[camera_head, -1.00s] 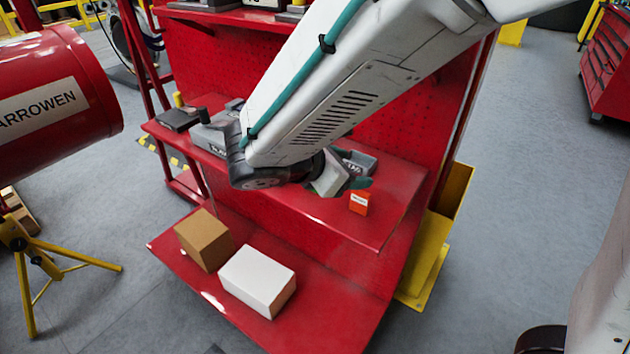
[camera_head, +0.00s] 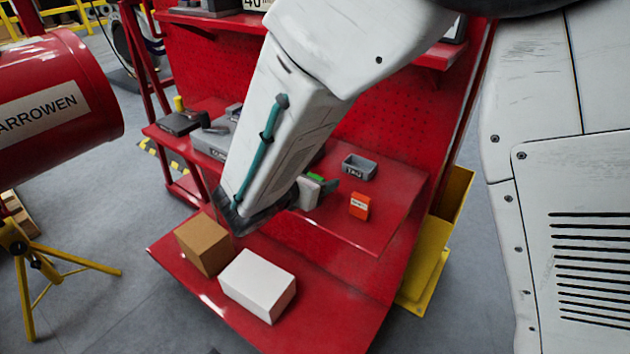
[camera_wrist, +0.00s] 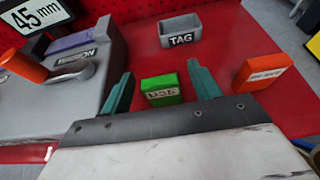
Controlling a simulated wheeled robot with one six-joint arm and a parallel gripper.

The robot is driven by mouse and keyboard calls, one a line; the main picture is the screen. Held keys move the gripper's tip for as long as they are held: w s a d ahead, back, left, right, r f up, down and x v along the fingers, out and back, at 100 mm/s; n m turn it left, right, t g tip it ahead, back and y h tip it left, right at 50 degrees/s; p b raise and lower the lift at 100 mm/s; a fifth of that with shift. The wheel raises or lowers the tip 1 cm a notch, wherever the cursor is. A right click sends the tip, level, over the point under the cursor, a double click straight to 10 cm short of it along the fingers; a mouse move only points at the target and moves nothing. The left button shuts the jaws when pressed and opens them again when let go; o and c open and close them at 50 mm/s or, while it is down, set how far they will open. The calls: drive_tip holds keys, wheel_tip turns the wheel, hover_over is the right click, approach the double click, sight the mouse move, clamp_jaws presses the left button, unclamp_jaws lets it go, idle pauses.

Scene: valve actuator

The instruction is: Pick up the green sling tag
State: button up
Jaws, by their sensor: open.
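The green sling tag (camera_wrist: 160,88) is a small green block with a pale label, on the red shelf in the wrist view. It lies between the two teal fingers of my gripper (camera_wrist: 162,90), which are apart, with a gap on each side of it. In the head view a bit of the green tag (camera_head: 316,177) shows behind my gripper (camera_head: 322,187); my arm hides the rest. A similar orange tag (camera_wrist: 264,72) stands to the right of the fingers, and it also shows in the head view (camera_head: 359,205).
A grey tray labelled TAG (camera_wrist: 180,31) stands behind the green tag. A grey fixture (camera_wrist: 70,85) with an orange-handled lever is at left. Brown (camera_head: 203,245) and white (camera_head: 258,284) boxes sit on the lower shelf. The shelf is clear around the grey tray's front.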

drive_tip(key=c, duration=1.1)
drive_tip(key=shift+r, duration=0.15)
